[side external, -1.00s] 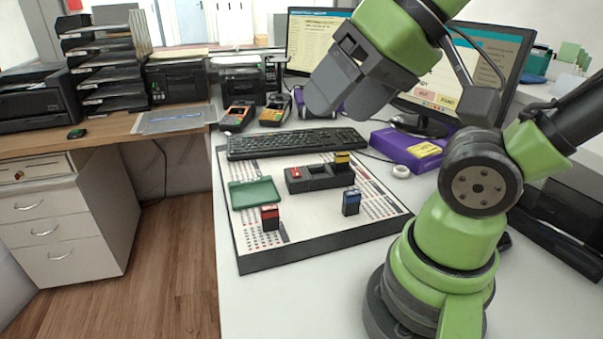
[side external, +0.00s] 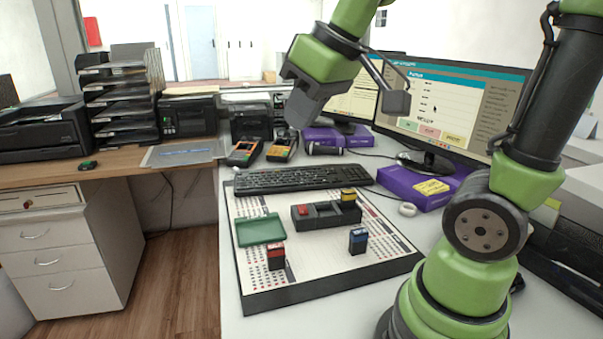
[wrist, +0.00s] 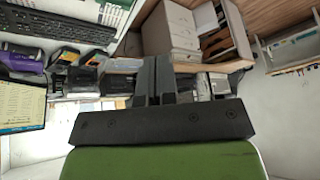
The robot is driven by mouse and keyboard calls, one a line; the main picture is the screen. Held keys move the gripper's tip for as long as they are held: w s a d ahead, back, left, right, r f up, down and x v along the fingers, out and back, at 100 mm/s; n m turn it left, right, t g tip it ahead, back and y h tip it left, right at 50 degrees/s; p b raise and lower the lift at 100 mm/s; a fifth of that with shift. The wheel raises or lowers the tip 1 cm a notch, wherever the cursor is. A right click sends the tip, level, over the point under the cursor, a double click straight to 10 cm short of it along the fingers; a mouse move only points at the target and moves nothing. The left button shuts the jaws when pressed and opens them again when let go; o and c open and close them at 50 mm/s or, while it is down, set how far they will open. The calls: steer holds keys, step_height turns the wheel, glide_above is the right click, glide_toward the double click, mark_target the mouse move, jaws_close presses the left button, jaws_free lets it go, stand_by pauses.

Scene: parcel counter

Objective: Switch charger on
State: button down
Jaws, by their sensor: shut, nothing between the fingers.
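The charger (side external: 325,217) is a dark block on the white printed mat (side external: 310,265), with a red switch (side external: 304,210) at its left end. I cannot tell the switch's position. A yellow-topped battery (side external: 349,194) stands at the charger's right rear end. A red-marked battery (side external: 276,257) and a blue-topped battery (side external: 358,240) stand upright on the mat in front of the charger. My gripper (side external: 300,112) is raised well above and behind the mat, shut and empty. In the wrist view its fingers (wrist: 155,80) are together, and the charger is out of sight.
A green tray (side external: 260,230) lies on the mat's left. A keyboard (side external: 290,177) lies behind the mat. Card terminals (side external: 243,152), a purple box (side external: 415,185) and a tape roll (side external: 407,209) are nearby. Monitors (side external: 455,105) stand behind at the right.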

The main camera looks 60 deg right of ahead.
steer(key=w+d+f+n+g, duration=0.1)
steer(key=w+d+f+n, duration=0.15)
steer(key=w+d, duration=0.3)
steer(key=n+g+h, duration=0.1)
steer(key=n+g, duration=0.2)
steer(key=n, duration=0.4)
glide_above(302, 205)
steer(key=shift+m, duration=0.25)
step_height(302, 205, down, 17)
steer(key=shift+f, duration=3.4)
steer(key=shift+f, duration=0.6)
steer(key=shift+w+r, duration=0.15)
steer(key=shift+r, duration=2.55)
